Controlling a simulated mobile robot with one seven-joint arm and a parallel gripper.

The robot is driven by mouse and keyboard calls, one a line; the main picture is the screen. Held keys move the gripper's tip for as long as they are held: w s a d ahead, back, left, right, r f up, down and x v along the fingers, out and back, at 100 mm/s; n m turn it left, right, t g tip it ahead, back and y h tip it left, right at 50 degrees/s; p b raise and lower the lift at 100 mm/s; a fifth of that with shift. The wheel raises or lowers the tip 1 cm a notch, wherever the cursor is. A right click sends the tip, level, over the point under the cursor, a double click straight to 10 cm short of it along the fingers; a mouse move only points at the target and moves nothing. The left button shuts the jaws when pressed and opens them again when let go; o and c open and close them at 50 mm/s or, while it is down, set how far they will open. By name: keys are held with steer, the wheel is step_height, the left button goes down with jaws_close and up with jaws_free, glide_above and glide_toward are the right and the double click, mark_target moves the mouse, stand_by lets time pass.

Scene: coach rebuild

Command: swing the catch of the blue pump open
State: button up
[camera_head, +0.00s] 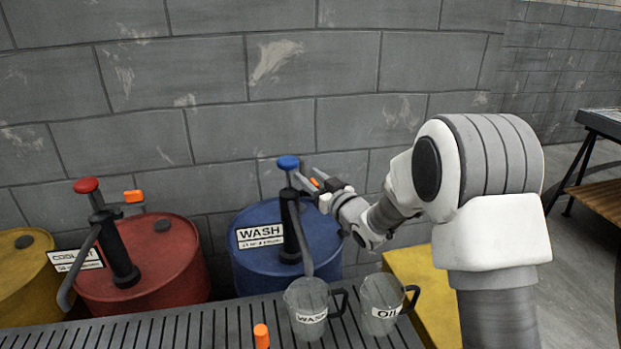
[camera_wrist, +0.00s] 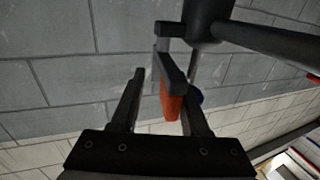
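The blue pump (camera_head: 291,215) stands on the blue drum labelled WASH, with a blue knob (camera_head: 288,162) on top and a grey spout. Its orange catch (camera_head: 315,183) juts out to the right, below the knob. My gripper (camera_head: 313,179) is at the catch, reaching in from the right. In the wrist view, my gripper (camera_wrist: 152,66) is open, with the orange catch (camera_wrist: 169,103) between its fingers, close to the right finger, which partly covers it. I cannot tell whether they touch. The dark pump body (camera_wrist: 206,18) is beyond the fingertips.
A red drum (camera_head: 170,265) with a red-knobbed pump (camera_head: 118,245) stands left, a yellow drum (camera_head: 20,265) farther left. Two grey jugs, WASH (camera_head: 306,297) and OIL (camera_head: 381,291), stand on the slatted grate (camera_head: 200,325) in front. An orange object (camera_head: 261,336) is beside them.

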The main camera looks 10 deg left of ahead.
steer(key=shift+s+d, duration=0.1)
steer(key=v, duration=1.7)
steer(key=shift+p, duration=0.35)
steer(key=shift+d+r, duration=0.1)
steer(key=shift+r, duration=0.05)
